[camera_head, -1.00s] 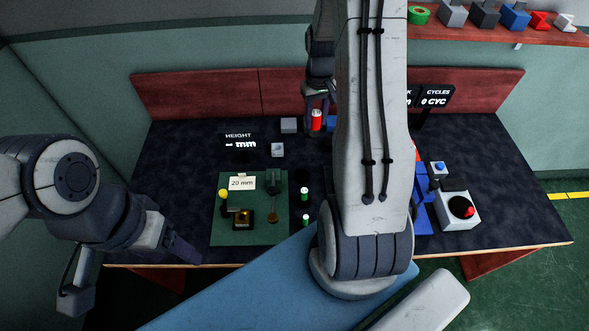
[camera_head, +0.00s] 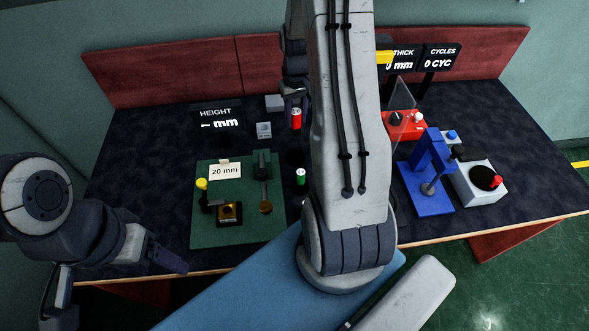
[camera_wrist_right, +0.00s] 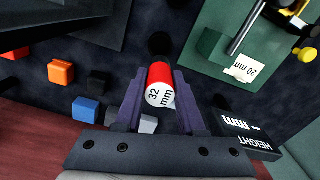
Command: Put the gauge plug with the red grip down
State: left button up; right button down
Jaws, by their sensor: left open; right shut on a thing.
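The gauge plug with the red grip (camera_head: 296,119) is in my right gripper (camera_head: 296,103), behind the green mat. In the right wrist view the plug (camera_wrist_right: 160,75) sits between the two fingers of the right gripper (camera_wrist_right: 158,93), its white end marked "32 mm" facing the camera. Its far end and any gap to the table are hidden. A dark round patch shows just beyond it. My left gripper (camera_head: 170,262) is open and empty at the table's front left edge. A plug with a green grip (camera_head: 300,177) stands right of the mat.
The green mat (camera_head: 205,235) carries a gauge stand and a "20 mm" card (camera_head: 225,171). The height display (camera_head: 216,119) stands behind it. A blue fixture (camera_head: 432,170), red device (camera_head: 404,122) and button box (camera_head: 480,182) stand right. Small blocks (camera_wrist_right: 61,72) lie near the right gripper.

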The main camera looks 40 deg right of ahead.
notch_tip(320, 180, down, 2)
jog(key=shift+f+b, duration=0.25)
jog(key=shift+b, duration=0.35)
notch_tip(320, 180, down, 10)
jog(key=shift+r+p, duration=0.1)
jog(key=shift+p, duration=0.4)
jog(key=c, duration=0.5)
grip_release()
jog(key=shift+f, duration=0.2)
notch_tip(320, 180, up, 12)
jog(key=shift+r+b, duration=0.2)
jog(key=shift+b, duration=0.4)
